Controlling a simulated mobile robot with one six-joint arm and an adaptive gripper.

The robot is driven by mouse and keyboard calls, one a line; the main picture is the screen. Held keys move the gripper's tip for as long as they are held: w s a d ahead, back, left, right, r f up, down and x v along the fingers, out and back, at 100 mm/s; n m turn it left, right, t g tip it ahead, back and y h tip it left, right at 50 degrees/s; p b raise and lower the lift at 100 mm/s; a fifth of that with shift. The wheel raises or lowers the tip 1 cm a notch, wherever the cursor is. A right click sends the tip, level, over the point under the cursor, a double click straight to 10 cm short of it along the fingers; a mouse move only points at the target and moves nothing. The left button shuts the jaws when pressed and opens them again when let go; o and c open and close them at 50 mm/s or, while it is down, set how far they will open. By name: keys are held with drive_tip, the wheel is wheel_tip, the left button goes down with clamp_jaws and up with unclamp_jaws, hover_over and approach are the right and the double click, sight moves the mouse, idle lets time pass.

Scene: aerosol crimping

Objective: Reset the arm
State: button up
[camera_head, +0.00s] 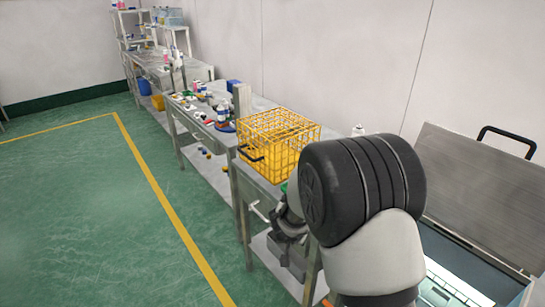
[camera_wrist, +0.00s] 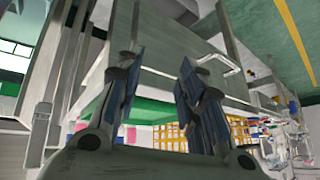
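My gripper (camera_wrist: 158,62) shows in the wrist view with its two dark fingers apart. Nothing is held between them. Behind the fingers is the grey metal front of a bench (camera_wrist: 160,88), seen at a tilt, with a drawer handle. In the head view my arm's dark joint and pale link fill the lower right and hide part of the bench. My fingers cannot be made out clearly there.
A yellow wire basket (camera_head: 265,143) stands on the bench left of my arm. Bottles and small parts crowd the farther table (camera_head: 240,97). A case with an open lid (camera_head: 478,185) is at right. The green floor (camera_head: 70,215) at left is clear.

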drive_tip(key=s+a+r+n+y, duration=0.25)
drive_tip(key=s+r, duration=0.25)
drive_tip(key=r, duration=0.5)
drive_tip(key=s+a+r+n+y, duration=0.1)
drive_tip(key=s+r+n+y, duration=0.15)
drive_tip(key=s+r, duration=0.55)
drive_tip(key=s+d+r+g+h, duration=0.1)
drive_tip(key=s+d, duration=0.4)
drive_tip(key=s, duration=0.6)
drive_tip(key=s+d+r+g+h, duration=0.1)
drive_tip(key=s+d, duration=0.5)
drive_tip(key=s, duration=0.6)
drive_tip(key=shift+s+r+n+h, duration=0.15)
drive_tip(key=shift+r+n+h, duration=0.15)
drive_tip(key=shift+r+h, duration=0.55)
drive_tip(key=shift+r, duration=0.1)
